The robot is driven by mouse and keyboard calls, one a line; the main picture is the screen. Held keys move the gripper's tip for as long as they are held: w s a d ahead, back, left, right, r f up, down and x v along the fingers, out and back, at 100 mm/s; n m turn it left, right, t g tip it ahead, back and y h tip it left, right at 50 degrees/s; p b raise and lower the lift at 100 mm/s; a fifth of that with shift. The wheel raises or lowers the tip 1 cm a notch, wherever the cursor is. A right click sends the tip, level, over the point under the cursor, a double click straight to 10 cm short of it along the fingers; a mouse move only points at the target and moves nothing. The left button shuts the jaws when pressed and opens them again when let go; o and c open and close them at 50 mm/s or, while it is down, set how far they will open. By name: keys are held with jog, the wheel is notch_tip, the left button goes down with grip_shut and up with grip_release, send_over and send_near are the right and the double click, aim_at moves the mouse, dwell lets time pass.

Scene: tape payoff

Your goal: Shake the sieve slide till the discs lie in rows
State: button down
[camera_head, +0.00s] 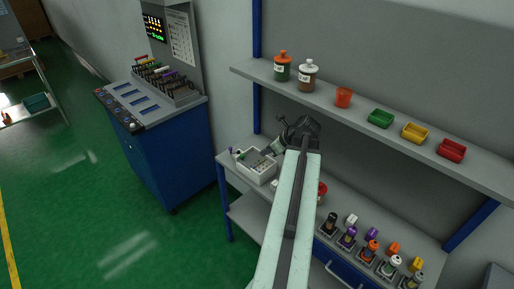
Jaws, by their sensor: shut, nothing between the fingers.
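A pale open tray (247,173) stands on the left end of the bench. It has small dark and light pieces inside, too small to tell apart as discs or rows. I cannot tell for certain whether this tray is the sieve slide. My arm reaches up over the bench from the bottom, and its wrist bends down to the left. My gripper (270,151) is at the tray's upper right edge, shut and empty. I cannot tell whether its tip touches the tray. The wrist and arm hide part of the bench behind them.
Several capped bottles stand at the bench's right. A blue console (167,150) stands to the left. The green floor (100,205) is clear.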

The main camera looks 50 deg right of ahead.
aim_at(248, 161)
jog(key=shift+p+v, duration=0.35)
jog(key=shift+v, duration=0.65)
jog(key=c, duration=1.7)
grip_release()
jog(key=shift+f+b, duration=0.25)
jog(key=shift+b, duration=0.1)
jog(key=shift+o, duration=0.5)
jog(key=w+f+t+b, duration=0.1)
jog(key=f+b, duration=0.1)
jog(key=b, duration=0.2)
jog(key=w+d+f+n+t+y+b, duration=0.1)
jog(key=f+b, duration=0.1)
jog(key=b, duration=0.2)
jog(key=w+d+f+t+y+b, duration=0.1)
jog(key=f+b, duration=0.2)
jog(key=b, duration=0.2)
jog(key=shift+w+n+t, duration=0.3)
jog(key=shift+w, duration=0.05)
jog(key=shift+w+d+f+n+t+y+b, duration=0.2)
jog(key=shift+n+t+y+b, duration=0.15)
jog(key=shift+b, duration=0.55)
jog(key=shift+w+r+t+y+b, duration=0.1)
jog(key=shift+r+t+y+b, duration=0.05)
jog(key=shift+t+y+b, duration=0.15)
jog(key=shift+r, duration=0.4)
jog(key=b+x, duration=0.2)
jog(key=x, duration=0.6)
jog(key=shift+b, duration=0.4)
jog(key=shift+r, duration=0.1)
